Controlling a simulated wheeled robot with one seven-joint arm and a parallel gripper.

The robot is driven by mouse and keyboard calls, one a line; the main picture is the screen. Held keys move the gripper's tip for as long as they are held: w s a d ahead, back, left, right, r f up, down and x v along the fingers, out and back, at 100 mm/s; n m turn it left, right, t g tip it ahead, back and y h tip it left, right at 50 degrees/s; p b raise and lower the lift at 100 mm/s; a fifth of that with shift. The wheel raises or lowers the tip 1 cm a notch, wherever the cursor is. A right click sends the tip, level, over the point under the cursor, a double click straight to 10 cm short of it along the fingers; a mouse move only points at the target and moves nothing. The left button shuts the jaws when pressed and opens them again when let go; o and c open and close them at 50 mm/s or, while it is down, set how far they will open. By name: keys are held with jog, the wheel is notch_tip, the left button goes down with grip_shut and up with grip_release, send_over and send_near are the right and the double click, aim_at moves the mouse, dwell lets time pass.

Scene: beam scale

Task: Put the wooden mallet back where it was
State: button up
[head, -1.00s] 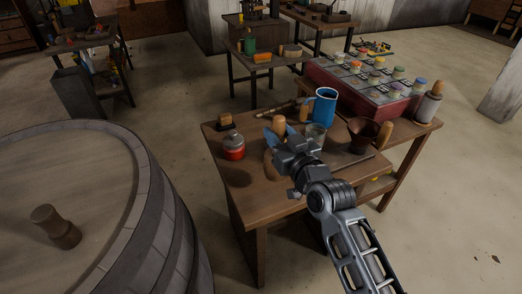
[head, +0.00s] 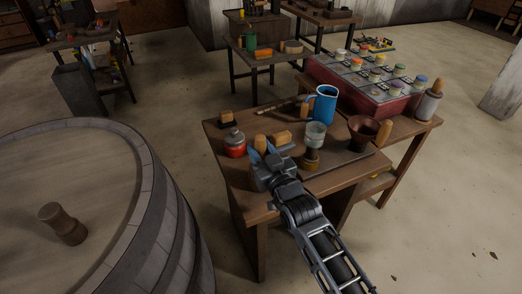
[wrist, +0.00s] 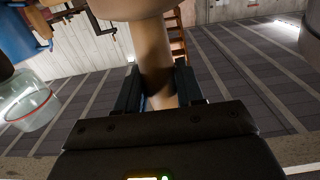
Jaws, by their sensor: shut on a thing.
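My gripper (head: 262,157) is over the left part of the wooden workbench (head: 245,190). It is shut on the wooden mallet, whose rounded end (head: 260,141) shows just beyond the fingers. In the wrist view the mallet's pale shaft (wrist: 158,70) stands between the two fingers (wrist: 160,92), with a wider wooden part at the top edge of the picture. My gripper and arm hide much of the mallet in the head view. I cannot tell whether it touches the bench.
A large barrel (head: 150,190) stands left, with a wooden peg (head: 62,222) on top.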

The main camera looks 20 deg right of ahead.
jog(key=o, duration=1)
jog(key=shift+f, duration=0.1)
jog(key=shift+o, duration=0.2)
jog(key=shift+r, duration=0.2)
jog(key=s+b, duration=0.1)
jog(key=s, duration=1.1)
jog(key=shift+b, duration=0.3)
